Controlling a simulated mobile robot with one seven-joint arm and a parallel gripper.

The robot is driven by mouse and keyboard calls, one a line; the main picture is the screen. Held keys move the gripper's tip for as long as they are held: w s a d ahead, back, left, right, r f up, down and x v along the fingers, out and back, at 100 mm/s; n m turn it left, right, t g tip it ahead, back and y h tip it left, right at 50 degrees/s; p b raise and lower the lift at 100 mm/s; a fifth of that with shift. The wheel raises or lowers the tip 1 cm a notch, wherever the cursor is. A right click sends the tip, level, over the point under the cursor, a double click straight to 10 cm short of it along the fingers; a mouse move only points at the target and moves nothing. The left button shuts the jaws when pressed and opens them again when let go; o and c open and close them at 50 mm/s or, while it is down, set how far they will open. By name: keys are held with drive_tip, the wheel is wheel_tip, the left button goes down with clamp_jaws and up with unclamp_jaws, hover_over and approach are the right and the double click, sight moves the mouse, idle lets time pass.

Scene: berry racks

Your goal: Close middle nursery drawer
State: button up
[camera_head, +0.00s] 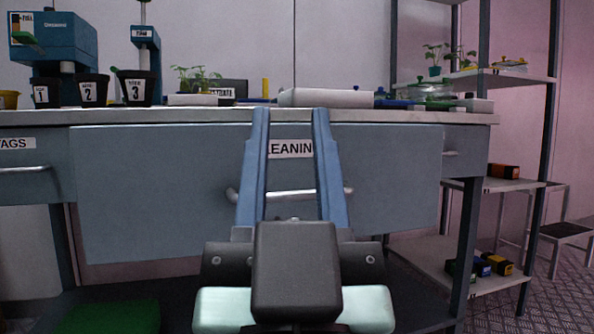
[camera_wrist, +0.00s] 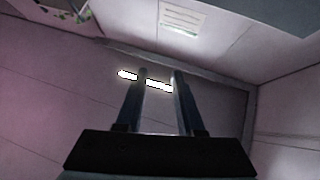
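The middle drawer (camera_head: 160,195), with a label (camera_head: 290,148) reading "CLEANING" partly covered by my gripper, has a grey-blue front. Its front stands out toward me from the bench, so the drawer appears pulled open. Its metal bar handle (camera_head: 291,195) shows between and beside my fingers. My gripper (camera_head: 291,112) is in front of the drawer, its two blue fingers apart and empty, tips reaching up to the bench edge. I cannot tell whether they touch the drawer. In the wrist view the open fingers (camera_wrist: 160,72) also show, with nothing held between them.
A left drawer (camera_head: 25,170) sits beside the middle one. A shelf rack (camera_head: 510,185) stands at right. The wrist view shows pinkish surfaces and a bright strip (camera_wrist: 158,84).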

drive_tip(key=w+r+g+p, duration=0.1)
drive_tip(key=w+p, duration=0.1)
drive_tip(key=p, duration=0.1)
drive_tip(key=w+d+r+m+g+p, duration=0.1)
drive_tip(key=w+p, duration=0.1)
drive_tip(key=p, duration=0.2)
drive_tip(key=w+d+r+g+p, duration=0.1)
drive_tip(key=w+p, duration=0.1)
drive_tip(key=p, duration=0.1)
drive_tip(key=shift+w+m+p, duration=0.3)
drive_tip(key=shift+w+m, duration=0.05)
drive_tip(key=shift+m, duration=0.05)
clamp_jaws()
drive_tip(key=w+d+f+m+g+y+p, duration=0.1)
drive_tip(key=w+d+m+g+p, duration=0.2)
drive_tip(key=p, duration=1.2)
drive_tip(key=d+f+m+g+p, duration=0.2)
drive_tip(key=m+g+p, duration=0.3)
drive_tip(key=p, duration=1.1)
drive_tip(key=s+m+g+y+p, duration=0.2)
drive_tip(key=s+m+g+p, duration=0.3)
drive_tip(key=s+p, duration=1.15)
drive_tip(key=w+a+f+p, duration=0.1)
drive_tip(key=w+f+p, duration=0.1)
drive_tip(key=w, duration=0.6)
drive_tip(key=w+a+f+p, duration=0.2)
drive_tip(key=w+f, duration=0.1)
drive_tip(key=w, duration=0.5)
drive_tip(key=shift+a+f, duration=0.2)
drive_tip(key=shift+f, duration=0.1)
